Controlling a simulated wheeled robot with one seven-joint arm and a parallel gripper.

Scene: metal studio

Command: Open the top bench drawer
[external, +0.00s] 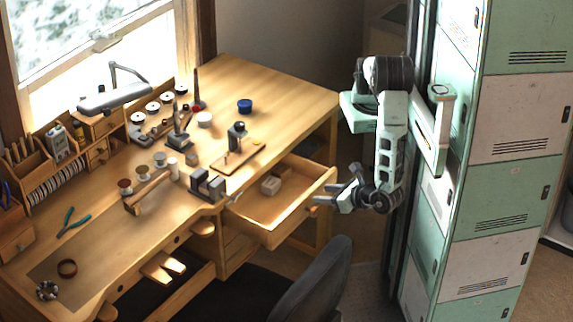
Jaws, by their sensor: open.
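The top bench drawer (289,220) is a light wooden drawer under the right part of the workbench (285,95). It is pulled well out, and its inside shows from above. A small pale box (271,185) lies in it. My gripper (334,192) is at the outer side of the drawer front, near its right end, with the fingers pointing left toward it. The jaws are open. An orange-brown handle (313,210) shows on the drawer front by the lower finger. I cannot tell whether a finger touches the handle or the front.
More drawers (238,250) sit below, mostly hidden. A dark chair (318,283) stands close in front of the drawer. Green and white lockers (505,150) rise right behind my arm. The bench top carries a lamp (115,97), a vise (208,184) and several small tools.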

